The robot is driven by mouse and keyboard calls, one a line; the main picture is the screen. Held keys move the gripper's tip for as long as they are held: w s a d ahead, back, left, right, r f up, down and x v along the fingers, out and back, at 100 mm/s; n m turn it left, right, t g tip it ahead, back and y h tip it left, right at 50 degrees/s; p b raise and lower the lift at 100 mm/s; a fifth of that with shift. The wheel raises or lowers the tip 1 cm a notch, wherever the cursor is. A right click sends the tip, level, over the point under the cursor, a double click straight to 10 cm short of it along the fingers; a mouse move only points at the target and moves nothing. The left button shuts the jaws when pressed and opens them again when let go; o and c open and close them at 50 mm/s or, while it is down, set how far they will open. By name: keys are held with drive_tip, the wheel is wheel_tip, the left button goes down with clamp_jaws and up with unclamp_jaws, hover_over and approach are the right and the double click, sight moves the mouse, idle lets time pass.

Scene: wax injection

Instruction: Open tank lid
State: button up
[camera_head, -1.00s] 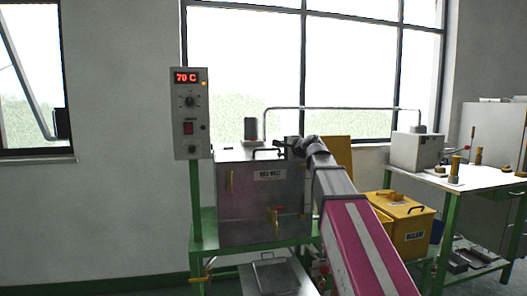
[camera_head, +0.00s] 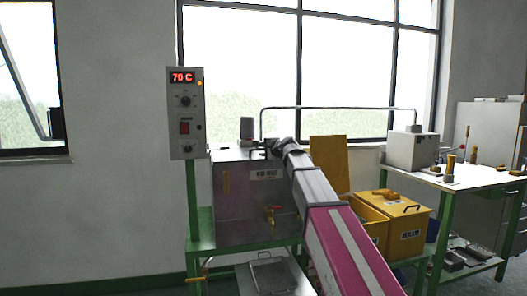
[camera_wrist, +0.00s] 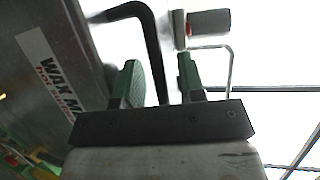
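The wax tank (camera_head: 240,205) is a grey metal box on a green stand in the head view, with its lid down. A black bar handle (camera_head: 256,154) stands on the lid. My gripper (camera_head: 273,148) is at the right part of this handle, partly hidden by my arm. In the wrist view my gripper (camera_wrist: 157,78) is open, with two green-grey fingers apart. The black handle (camera_wrist: 150,35) runs down between the fingers, with gaps visible on both sides. The tank's side with its white label (camera_wrist: 50,70) shows at the left.
A control box (camera_head: 186,113) reading 70 C stands left of the tank. A grey cylinder (camera_head: 247,129) and a thin pipe (camera_head: 340,108) rise behind the lid. Yellow bins (camera_head: 405,225) and a white-topped workbench (camera_head: 465,180) are at the right.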

clamp_jaws()
